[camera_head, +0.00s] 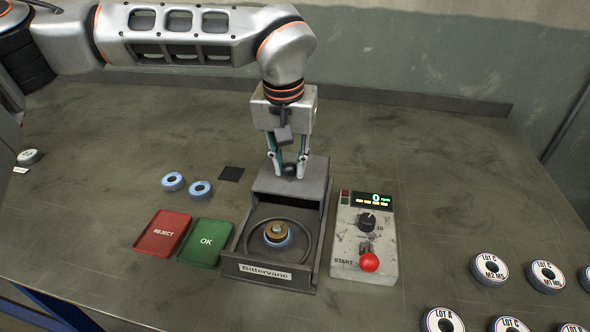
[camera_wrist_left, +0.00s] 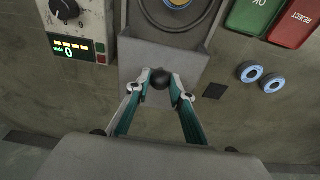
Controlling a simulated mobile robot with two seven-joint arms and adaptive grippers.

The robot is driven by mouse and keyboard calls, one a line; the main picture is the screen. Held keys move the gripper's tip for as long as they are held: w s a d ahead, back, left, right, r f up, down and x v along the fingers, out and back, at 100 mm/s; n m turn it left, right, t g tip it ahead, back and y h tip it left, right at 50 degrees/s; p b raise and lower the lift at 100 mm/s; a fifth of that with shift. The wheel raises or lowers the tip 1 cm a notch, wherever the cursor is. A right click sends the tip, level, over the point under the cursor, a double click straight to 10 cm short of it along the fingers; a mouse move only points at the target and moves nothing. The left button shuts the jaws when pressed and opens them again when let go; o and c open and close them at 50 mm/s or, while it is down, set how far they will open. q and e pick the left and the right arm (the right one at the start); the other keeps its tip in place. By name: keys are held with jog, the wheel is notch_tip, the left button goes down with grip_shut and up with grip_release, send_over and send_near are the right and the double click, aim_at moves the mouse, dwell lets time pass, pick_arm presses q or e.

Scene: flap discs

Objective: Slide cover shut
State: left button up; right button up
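The tester box (camera_head: 265,268), labelled Bittervane, stands on the bench with its front part open. A disc with a brass-coloured hub (camera_head: 277,233) sits inside the ring there. The grey cover (camera_head: 290,187) lies over the back part of the box and also shows in the left wrist view (camera_wrist_left: 186,62). A black knob (camera_wrist_left: 160,78) stands on the cover. My left gripper (camera_head: 289,168) points down from above, with its fingertips on either side of the knob and seemingly touching it. My right gripper is in neither view.
A control unit (camera_head: 344,262) with a red-knobbed lever stands close to the right of the box. A green OK tray (camera_head: 205,242) and red REJECT tray (camera_head: 163,232) lie to the left. Two blue-rimmed discs (camera_head: 173,182) lie behind them. Several lot discs (camera_head: 490,268) lie at the right.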

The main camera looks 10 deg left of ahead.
aim_at(286, 193)
pick_arm(q)
jog(key=shift+c, duration=0.5)
jog(key=shift+s+p, duration=0.45)
jog(key=shift+s, duration=0.65)
jog(key=shift+s+p, duration=0.35)
jog(key=shift+s, duration=0.65)
jog(key=shift+s+p, duration=0.45)
jog(key=shift+s, duration=1.95)
jog(key=shift+s+f, duration=0.1)
jog(key=shift+s, duration=2.55)
jog(key=o, duration=0.8)
jog(key=shift+o, duration=0.2)
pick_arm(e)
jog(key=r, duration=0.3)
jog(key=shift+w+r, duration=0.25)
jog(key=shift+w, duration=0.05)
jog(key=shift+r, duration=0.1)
